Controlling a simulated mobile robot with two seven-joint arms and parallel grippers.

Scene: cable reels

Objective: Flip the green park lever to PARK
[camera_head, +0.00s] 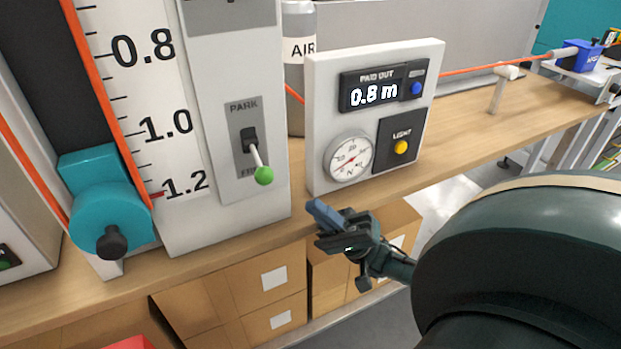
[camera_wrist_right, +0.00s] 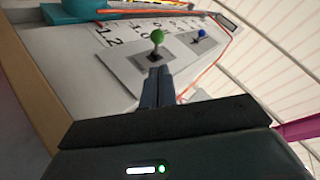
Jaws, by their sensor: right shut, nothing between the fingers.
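The park lever (camera_head: 257,162) has a green ball knob (camera_head: 264,176) and sits on a grey plate (camera_head: 240,122) marked PARK at the top. In the head view the lever points down, away from the PARK label, and the lower label is partly hidden. My right gripper (camera_head: 318,224) is shut and empty, to the right of and below the knob, apart from it. In the right wrist view the shut fingertips (camera_wrist_right: 158,74) are just below the green knob (camera_wrist_right: 157,37) in the picture, with a visible gap. My left gripper is not in view.
A white panel (camera_head: 318,90) with a 0.8 m display, a gauge and a yellow light button stands right of the lever. A teal block (camera_head: 107,210) with a black knob is at left. An orange cable (camera_head: 480,69) runs behind. Cardboard boxes (camera_head: 232,310) lie below the bench.

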